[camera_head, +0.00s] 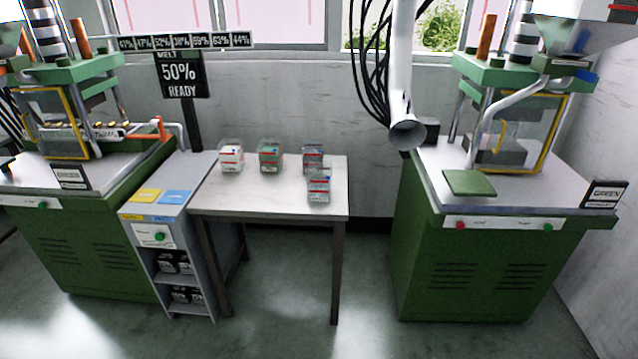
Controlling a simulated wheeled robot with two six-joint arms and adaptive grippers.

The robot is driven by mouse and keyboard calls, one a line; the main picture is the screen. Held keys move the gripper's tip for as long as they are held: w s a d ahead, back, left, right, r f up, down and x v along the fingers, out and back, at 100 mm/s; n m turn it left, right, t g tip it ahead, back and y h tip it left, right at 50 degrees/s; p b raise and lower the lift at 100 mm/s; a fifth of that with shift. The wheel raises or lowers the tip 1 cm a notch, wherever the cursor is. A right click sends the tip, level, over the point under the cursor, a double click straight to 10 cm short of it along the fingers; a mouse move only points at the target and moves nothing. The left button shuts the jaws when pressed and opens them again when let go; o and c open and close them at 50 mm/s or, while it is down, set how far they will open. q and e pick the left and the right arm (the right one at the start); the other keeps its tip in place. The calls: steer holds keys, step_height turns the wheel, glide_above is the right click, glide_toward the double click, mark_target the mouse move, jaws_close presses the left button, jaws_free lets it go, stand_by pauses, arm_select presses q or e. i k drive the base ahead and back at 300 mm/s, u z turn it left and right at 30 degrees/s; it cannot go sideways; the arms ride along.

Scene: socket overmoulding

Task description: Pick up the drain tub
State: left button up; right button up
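Several small clear tubs with labels stand on the white-topped table in the middle. A tub with white and red contents or label (231,157) is at the left. A green tub (270,156) stands to its right. A grey-blue tub with a red mark (313,157) is at the back right, and a similar tub (319,185) stands in front of it, partly overlapping it. The labels are too small to read, so I cannot tell which is the drain tub. Neither of my grippers is in view.
The table (275,203) has bare room at its front left. A grey cabinet (160,210) with yellow and blue cards adjoins it. Green moulding machines stand left (90,245) and right (480,270). A white duct (401,80) and black cables hang right of the table. The floor in front is clear.

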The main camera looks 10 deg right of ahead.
mark_target(320, 183)
steer(key=u, duration=0.5)
steer(key=i, duration=0.6)
steer(key=u, duration=0.55)
steer(key=i, duration=0.65)
steer(key=z, duration=0.2)
